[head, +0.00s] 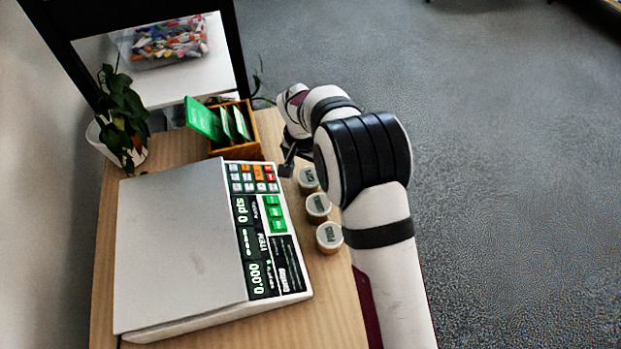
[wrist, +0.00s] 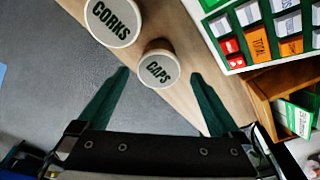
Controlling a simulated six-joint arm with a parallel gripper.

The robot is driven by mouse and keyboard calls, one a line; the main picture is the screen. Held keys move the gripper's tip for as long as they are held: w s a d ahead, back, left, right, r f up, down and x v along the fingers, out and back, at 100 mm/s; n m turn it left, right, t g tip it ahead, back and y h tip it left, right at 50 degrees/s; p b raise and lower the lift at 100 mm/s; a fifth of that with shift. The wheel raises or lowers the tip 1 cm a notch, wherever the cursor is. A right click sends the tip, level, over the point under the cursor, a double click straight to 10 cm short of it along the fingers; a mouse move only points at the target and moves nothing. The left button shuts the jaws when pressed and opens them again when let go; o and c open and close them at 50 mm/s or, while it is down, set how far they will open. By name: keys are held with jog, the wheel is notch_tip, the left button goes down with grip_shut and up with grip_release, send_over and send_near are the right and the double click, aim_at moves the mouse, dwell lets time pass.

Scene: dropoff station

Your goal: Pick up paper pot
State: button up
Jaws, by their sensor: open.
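Three small round pots with pale lids stand in a row on the wooden table, right of the scale. The pot nearest me (head: 329,238) has a dark label too small to read surely; it may be the paper pot, and it is outside the wrist view. The middle pot reads CORKS (wrist: 113,22) in the wrist view. The far pot reads CAPS (wrist: 158,69). My gripper (wrist: 160,75) is open and empty, with the caps pot showing between its fingertips. In the head view my gripper (head: 287,160) is at the far end of the row, partly hidden by my arm.
A scale with a large grey plate (head: 180,250) and keypad fills the table (head: 325,315) left of the pots. A wooden box (head: 243,150) with green cards stands behind it. A potted plant (head: 122,125) is at the back left. Grey floor lies to the right.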

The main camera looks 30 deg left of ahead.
aim_at(309, 176)
jog(key=f, duration=0.4)
jog(key=shift+w, duration=0.3)
jog(key=shift+r, duration=0.1)
grip_shut()
jog(key=shift+r, duration=0.1)
